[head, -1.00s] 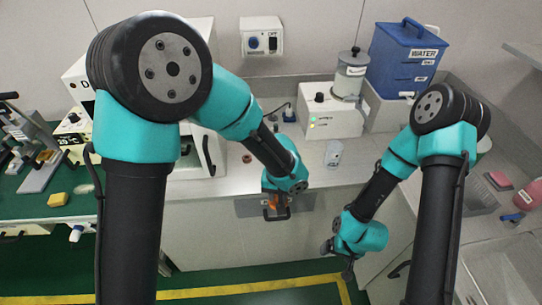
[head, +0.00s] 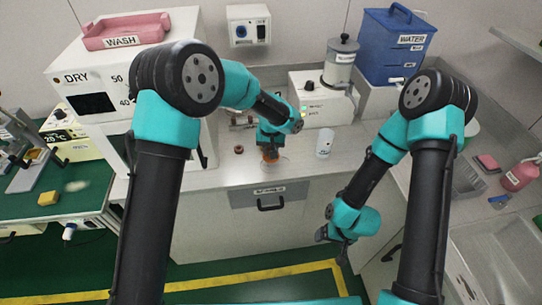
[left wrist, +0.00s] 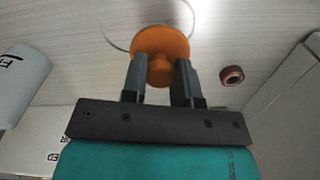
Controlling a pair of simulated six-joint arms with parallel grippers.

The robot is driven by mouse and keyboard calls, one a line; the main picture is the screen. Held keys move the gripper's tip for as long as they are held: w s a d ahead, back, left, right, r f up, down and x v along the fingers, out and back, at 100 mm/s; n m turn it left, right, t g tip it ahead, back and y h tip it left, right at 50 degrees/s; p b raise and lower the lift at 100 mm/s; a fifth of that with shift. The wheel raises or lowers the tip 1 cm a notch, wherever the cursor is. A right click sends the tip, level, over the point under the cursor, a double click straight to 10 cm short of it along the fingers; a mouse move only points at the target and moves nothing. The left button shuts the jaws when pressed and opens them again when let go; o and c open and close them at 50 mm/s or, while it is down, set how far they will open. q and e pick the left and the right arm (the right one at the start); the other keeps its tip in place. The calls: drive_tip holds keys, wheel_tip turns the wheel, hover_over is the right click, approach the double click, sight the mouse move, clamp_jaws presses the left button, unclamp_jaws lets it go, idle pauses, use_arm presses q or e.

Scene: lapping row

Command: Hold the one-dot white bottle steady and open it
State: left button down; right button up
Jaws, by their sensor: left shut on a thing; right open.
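A white bottle (head: 324,143) stands upright on the counter, right of my left gripper; no dot on it can be made out. What looks like the same bottle shows cut off at the left edge of the left wrist view (left wrist: 22,85), with dark lettering. My left gripper (head: 269,150) is over the counter near its front edge, apart from the bottle, and shut on an orange round-flanged piece (left wrist: 162,50). My right gripper (head: 336,241) is open and empty, low in front of the cabinet, well away from the bottle.
A small brown ring (head: 239,149) lies on the counter (head: 300,168) left of my left gripper. A white control box (head: 318,108), a clear-sided container (head: 340,62) and a blue water tank (head: 397,45) stand behind the bottle. The drying oven (head: 105,85) is at the left.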

use_arm(q)
drive_tip(key=shift+f, duration=1.75)
drive_tip(key=shift+f, duration=0.15)
drive_tip(key=c, duration=0.9)
unclamp_jaws()
wheel_tip(320, 180, up, 12)
drive_tip(key=shift+r, duration=0.2)
